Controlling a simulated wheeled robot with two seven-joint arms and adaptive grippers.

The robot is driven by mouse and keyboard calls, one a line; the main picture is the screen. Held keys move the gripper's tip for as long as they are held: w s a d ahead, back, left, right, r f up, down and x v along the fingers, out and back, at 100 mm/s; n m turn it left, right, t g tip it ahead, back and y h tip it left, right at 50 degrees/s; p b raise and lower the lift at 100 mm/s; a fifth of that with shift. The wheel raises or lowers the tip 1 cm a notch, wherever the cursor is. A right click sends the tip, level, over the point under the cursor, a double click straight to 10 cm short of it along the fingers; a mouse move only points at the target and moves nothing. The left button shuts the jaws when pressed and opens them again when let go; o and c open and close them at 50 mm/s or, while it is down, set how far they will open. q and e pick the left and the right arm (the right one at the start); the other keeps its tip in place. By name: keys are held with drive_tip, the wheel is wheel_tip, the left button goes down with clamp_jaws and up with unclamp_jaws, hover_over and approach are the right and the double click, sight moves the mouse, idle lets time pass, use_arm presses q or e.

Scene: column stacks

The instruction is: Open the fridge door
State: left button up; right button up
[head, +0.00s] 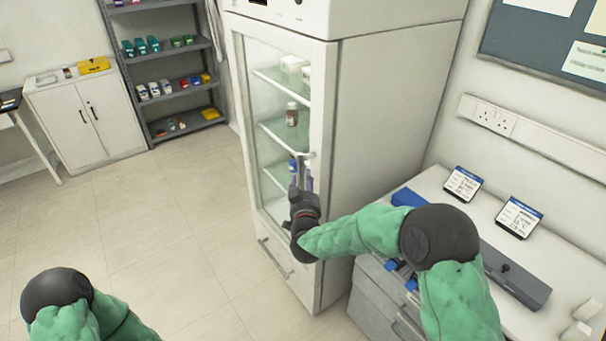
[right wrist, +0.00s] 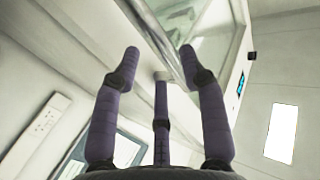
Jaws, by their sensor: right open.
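The tall white fridge (head: 390,120) stands in the middle of the head view. Its glass door (head: 318,120) looks shut, with shelves and bottles behind the glass. A slim upright handle (head: 308,162) sits near the door's right edge, partly hidden by my gripper. My right gripper (head: 300,172) is in front of the door at the handle; I cannot tell whether they touch. In the right wrist view its purple fingers (right wrist: 160,55) are spread apart, with the glass door (right wrist: 200,25) close beyond them. My left gripper is out of view; only part of that arm shows.
A white bench (head: 480,215) with drawers, two small displays and a grey-blue box stands right of the fridge, under my right arm. A lower drawer handle (head: 275,258) is below the door. The floor (head: 150,220) left of the fridge is clear.

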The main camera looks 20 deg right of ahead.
sight(303, 174)
drive_tip(key=shift+b+x, duration=0.3)
drive_tip(key=shift+x, duration=2)
drive_tip(key=shift+a, duration=0.1)
clamp_jaws()
